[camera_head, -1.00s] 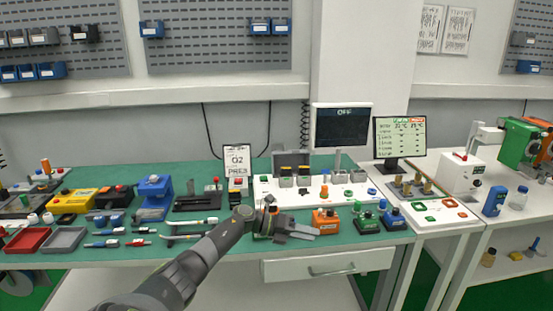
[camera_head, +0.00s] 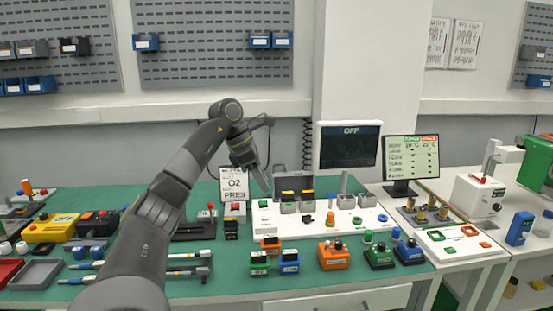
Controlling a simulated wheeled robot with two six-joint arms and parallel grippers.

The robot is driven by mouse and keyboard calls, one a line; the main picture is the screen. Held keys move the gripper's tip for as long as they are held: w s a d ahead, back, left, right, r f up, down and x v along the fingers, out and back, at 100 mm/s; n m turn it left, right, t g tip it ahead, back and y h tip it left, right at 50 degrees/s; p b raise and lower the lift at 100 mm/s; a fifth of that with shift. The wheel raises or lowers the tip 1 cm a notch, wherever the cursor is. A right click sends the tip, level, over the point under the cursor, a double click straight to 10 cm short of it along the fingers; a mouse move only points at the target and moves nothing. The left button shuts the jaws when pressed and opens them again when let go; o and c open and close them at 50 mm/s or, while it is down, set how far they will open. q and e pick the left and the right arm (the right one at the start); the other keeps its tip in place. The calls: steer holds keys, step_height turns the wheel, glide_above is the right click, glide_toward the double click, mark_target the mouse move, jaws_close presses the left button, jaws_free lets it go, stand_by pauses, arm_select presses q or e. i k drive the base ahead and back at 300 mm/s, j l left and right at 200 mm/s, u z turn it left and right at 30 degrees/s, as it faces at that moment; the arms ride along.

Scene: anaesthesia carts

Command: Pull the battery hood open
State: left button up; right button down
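A grey upright panel (camera_head: 293,180), which looks like the battery hood, stands raised behind the dark, yellow-marked blocks (camera_head: 288,195) on the white board. I cannot tell how far it is open. My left gripper (camera_head: 265,186) hangs from the bent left arm, fingers pointing down, just left of the panel and in front of the O2 PRES sign. It looks empty and apart from the panel, though depth is hard to judge. The finger gap is too small to read. My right gripper is not in view.
A monitor reading OFF (camera_head: 349,146) stands behind the white board (camera_head: 318,228). Small green (camera_head: 259,264) and blue (camera_head: 289,262) blocks and an orange device (camera_head: 333,256) lie along the front. Pens and trays are at left. A readout screen (camera_head: 411,160) stands right.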

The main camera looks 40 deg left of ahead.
mark_target(295, 181)
steer(key=i+j, duration=0.3)
steer(key=j, duration=0.15)
steer(key=i+j, duration=0.25)
steer(key=j, duration=0.15)
steer(key=i+j, duration=0.3)
steer(key=j, duration=0.15)
steer(key=i+j, duration=0.3)
steer(key=j, duration=0.15)
